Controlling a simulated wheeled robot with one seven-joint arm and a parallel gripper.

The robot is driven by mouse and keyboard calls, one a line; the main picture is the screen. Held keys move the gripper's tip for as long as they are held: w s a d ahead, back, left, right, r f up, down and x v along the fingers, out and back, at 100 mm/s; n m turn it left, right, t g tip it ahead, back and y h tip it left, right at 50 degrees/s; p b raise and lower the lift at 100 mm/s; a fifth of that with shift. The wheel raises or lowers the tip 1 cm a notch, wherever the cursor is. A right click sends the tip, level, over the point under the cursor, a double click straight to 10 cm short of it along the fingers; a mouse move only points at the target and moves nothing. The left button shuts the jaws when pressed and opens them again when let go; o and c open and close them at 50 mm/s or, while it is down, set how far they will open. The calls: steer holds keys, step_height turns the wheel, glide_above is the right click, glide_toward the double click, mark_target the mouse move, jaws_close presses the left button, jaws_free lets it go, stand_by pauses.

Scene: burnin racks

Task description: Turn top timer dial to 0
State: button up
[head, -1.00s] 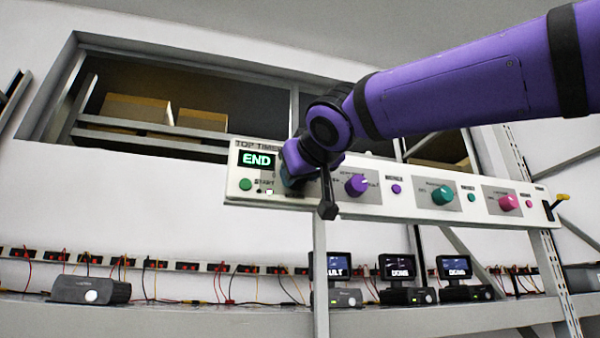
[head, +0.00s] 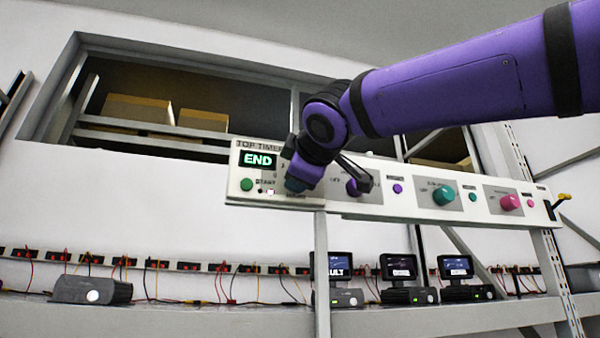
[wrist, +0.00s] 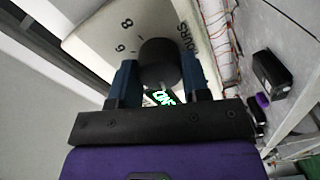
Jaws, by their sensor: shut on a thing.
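My gripper (head: 293,184) is at the panel just right of the display and hides the timer dial there. In the wrist view the dark round dial (wrist: 160,60) sits between the two blue fingers of my gripper (wrist: 160,78), which is shut on it. The scale beside it shows 8, 6 and HOURS. The dial's pointer is not clear, so I cannot tell its setting.
Further right on the panel are a purple knob (head: 356,187), partly behind my wrist, a teal knob (head: 443,195) and a pink knob (head: 509,202). A green button (head: 246,184) lies below the display. A shelf (head: 210,318) below carries devices and cables.

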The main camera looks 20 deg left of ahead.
steer(key=shift+n, duration=0.6)
steer(key=shift+f+n, duration=0.1)
steer(key=shift+n, duration=0.2)
steer(key=o, duration=0.9)
steer(key=v, duration=1)
steer(key=shift+s+d, duration=0.15)
steer(key=shift+s, duration=0.2)
